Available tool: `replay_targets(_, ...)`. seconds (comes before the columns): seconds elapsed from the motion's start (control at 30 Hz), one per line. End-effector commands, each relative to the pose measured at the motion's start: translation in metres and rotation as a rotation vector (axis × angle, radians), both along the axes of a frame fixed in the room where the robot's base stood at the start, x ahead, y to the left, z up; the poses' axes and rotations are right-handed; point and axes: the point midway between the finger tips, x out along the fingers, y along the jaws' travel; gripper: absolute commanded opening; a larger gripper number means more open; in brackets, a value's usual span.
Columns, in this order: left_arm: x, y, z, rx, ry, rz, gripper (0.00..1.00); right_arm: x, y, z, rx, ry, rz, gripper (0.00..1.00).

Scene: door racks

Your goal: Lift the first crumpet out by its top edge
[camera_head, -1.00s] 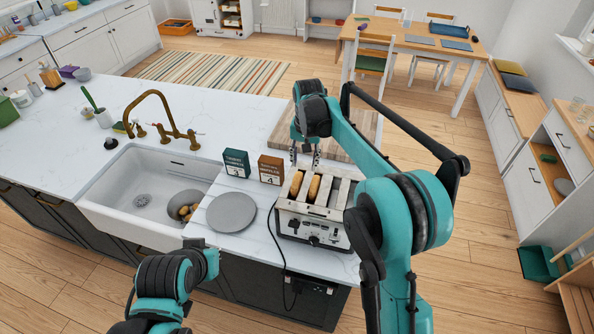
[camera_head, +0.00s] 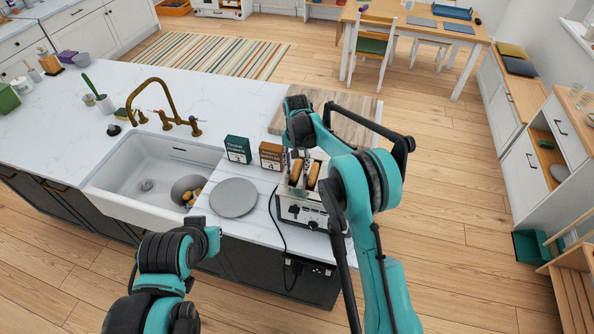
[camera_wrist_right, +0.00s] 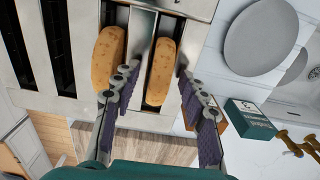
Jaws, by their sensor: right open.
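Two tan crumpets stand in neighbouring slots of the steel toaster (camera_head: 302,211), with their top edges showing. My right gripper (camera_wrist_right: 157,74) is open over the toaster. In the right wrist view, its fingers lie on either side of the crumpet nearer the plate (camera_wrist_right: 160,72); I cannot tell whether they touch it. The other crumpet (camera_wrist_right: 108,57) is just outside the left finger. In the head view, the right arm and gripper partly cover the toaster. My left arm shows at the bottom, but its gripper fingers do not.
A grey plate (camera_head: 233,198) lies left of the toaster. A green box (camera_head: 238,149) and a brown box (camera_head: 271,155) stand behind them. A wooden board (camera_head: 340,112) lies further back. The sink (camera_head: 150,180), holding a bowl, is at left. A black cord hangs over the counter edge.

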Motion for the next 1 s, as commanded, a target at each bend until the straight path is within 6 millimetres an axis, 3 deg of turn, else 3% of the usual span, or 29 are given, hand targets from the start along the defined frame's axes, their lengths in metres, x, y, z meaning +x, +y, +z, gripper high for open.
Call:
replay_targets(0.17, 0.000, 0.000, 0.000, 0.000, 0.000, 0.000, 0.00, 0.000, 0.000, 0.000, 0.000, 0.000, 0.000, 0.43)
replay_targets(0.33, 0.000, 0.000, 0.000, 0.000, 0.000, 0.000, 0.00, 0.000, 0.000, 0.000, 0.000, 0.000, 0.000, 0.01)
replay_targets(0.73, 0.000, 0.000, -0.001, 0.000, 0.000, 0.000, 0.00, 0.000, 0.000, 0.004, 0.000, 0.000, 0.000, 0.00)
replay_targets(0.87, 0.000, 0.000, -0.003, 0.000, 0.000, 0.000, 0.00, 0.000, 0.000, 0.022, 0.000, 0.000, 0.000, 0.00)
replay_targets(1.0, 0.000, 0.000, -0.006, 0.000, 0.000, 0.000, 0.00, 0.000, 0.000, 0.052, 0.000, 0.000, 0.000, 0.00)
